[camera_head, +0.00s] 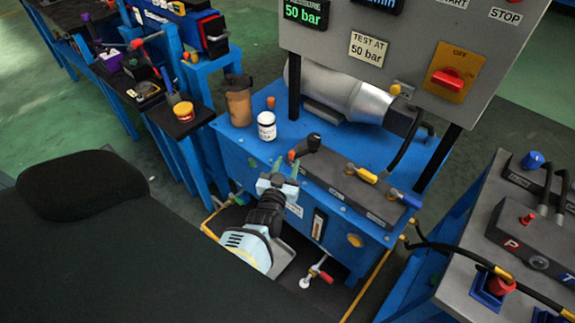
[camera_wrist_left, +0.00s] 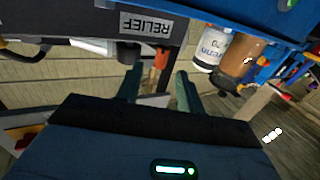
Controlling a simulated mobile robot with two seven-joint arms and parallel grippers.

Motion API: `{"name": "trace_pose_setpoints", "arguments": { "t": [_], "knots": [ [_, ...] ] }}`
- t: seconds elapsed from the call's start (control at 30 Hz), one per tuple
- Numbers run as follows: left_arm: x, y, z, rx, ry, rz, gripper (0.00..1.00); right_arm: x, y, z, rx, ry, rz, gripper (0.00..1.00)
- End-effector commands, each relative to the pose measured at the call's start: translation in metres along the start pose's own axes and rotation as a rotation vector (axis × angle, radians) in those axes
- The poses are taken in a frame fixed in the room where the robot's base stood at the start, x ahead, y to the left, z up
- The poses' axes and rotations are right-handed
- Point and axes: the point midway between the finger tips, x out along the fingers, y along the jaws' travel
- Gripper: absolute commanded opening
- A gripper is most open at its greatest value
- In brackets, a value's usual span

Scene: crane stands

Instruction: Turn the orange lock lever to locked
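A small orange lever (camera_head: 291,156) sits at the left end of the dark valve block (camera_head: 345,182), beside a black-knobbed handle (camera_head: 313,142). In the left wrist view the orange lever (camera_wrist_left: 161,57) shows next to an upside-down RELIEF label (camera_wrist_left: 145,25). My left gripper (camera_head: 286,168) is just in front of the block's left end. In the left wrist view its two fingers (camera_wrist_left: 158,75) are apart, with the orange lever seen between and just past their tips. I see no clear contact. My right gripper is in neither view.
A brown cup (camera_head: 238,103) and white bottle (camera_head: 267,126) stand left on the blue bench. Yellow and blue handles are on the block's right. A grey panel (camera_head: 400,50) rises behind. A red-handled valve (camera_head: 318,273) is low in front.

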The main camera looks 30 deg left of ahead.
Motion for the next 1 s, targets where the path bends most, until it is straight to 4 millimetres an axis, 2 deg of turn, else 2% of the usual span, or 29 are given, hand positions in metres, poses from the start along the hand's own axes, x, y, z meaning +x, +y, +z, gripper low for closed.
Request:
{"name": "trace_pose_setpoints", "arguments": {
  "t": [0.4, 0.57, 0.7, 0.83, 1.0],
  "knots": [
    [-0.001, -0.001, 0.000, 0.000, 0.001, 0.001, 0.38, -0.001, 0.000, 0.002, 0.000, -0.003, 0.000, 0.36],
    [0.000, -0.009, 0.000, -0.035, 0.010, -0.002, 0.17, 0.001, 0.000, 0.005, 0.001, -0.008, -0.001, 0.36],
    [0.000, -0.036, -0.001, -0.195, 0.043, -0.004, 0.00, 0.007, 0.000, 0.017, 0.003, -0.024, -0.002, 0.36],
    [-0.001, -0.062, -0.006, -0.440, 0.080, 0.019, 0.00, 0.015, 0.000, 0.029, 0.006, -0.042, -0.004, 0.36],
    [-0.005, -0.081, -0.012, -0.788, 0.081, 0.077, 0.00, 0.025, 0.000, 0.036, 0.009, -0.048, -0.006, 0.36]
  ]
}}
